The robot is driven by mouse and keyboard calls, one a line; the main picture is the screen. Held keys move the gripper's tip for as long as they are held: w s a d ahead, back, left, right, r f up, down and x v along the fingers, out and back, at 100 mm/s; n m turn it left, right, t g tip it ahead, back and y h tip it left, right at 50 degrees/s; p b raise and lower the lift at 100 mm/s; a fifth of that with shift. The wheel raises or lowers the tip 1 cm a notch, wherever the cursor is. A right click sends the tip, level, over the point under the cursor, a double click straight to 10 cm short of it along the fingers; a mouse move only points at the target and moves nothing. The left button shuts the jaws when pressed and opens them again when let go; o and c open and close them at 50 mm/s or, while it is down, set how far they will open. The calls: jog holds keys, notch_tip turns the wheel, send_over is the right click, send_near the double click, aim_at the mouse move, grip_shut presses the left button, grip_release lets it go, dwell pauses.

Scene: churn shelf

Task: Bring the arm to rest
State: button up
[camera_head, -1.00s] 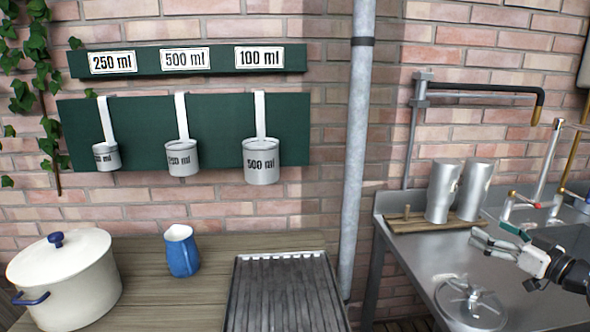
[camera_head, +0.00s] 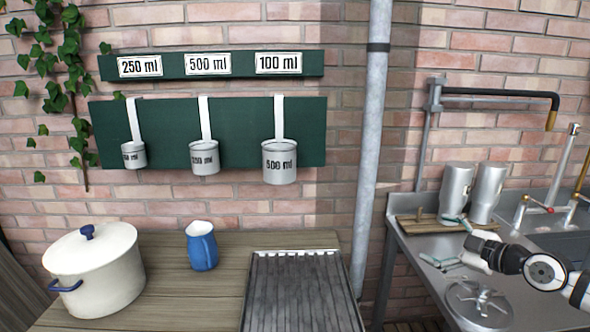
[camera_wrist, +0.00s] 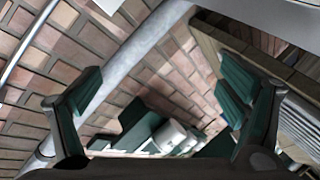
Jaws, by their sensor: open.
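My gripper (camera_head: 448,243) is at the right in the head view, held over the steel sink counter (camera_head: 408,250), on the near side of two metal cylinders (camera_head: 472,192). The arm reaches in from the right edge. In the wrist view, my gripper (camera_wrist: 160,92) has its two green-padded fingers spread wide, with nothing between them. Beyond them show the brick wall, the pipe and the green board with cups.
Three metal cups (camera_head: 279,162) hang on a green board (camera_head: 240,140) below labels. A grey pipe (camera_head: 370,150) stands between wooden table (camera_head: 150,250) and sink counter. A white pot (camera_head: 95,270), blue jug (camera_head: 202,247) and ridged tray (camera_head: 300,290) are on the table.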

jog(key=s+a+f+n+g+p, duration=0.2)
jog(key=a+n+g, duration=0.2)
jog(key=a+n, duration=1.2)
jog(key=s+a+r+n+g+p, duration=0.2)
jog(key=s+a+r+n+g, duration=0.15)
jog(key=s+a+n, duration=0.8)
jog(key=s+d+r+n+h+p, duration=0.1)
jog(key=s+d+r+n+h, duration=0.1)
jog(key=s+r+n, duration=0.4)
jog(key=s+d+r+n+g+h+p, duration=0.1)
jog(key=s+d+r+n, duration=0.3)
jog(key=s+n, duration=0.9)
jog(key=s+d+r+n+h+p, duration=0.2)
jog(key=s+d+r+n+h, duration=0.2)
jog(key=s+r+n, duration=0.5)
jog(key=shift+s+n, duration=0.65)
jog(key=shift+n, duration=0.2)
jog(key=shift+d+r+g, duration=0.1)
jog(key=shift+g, duration=0.15)
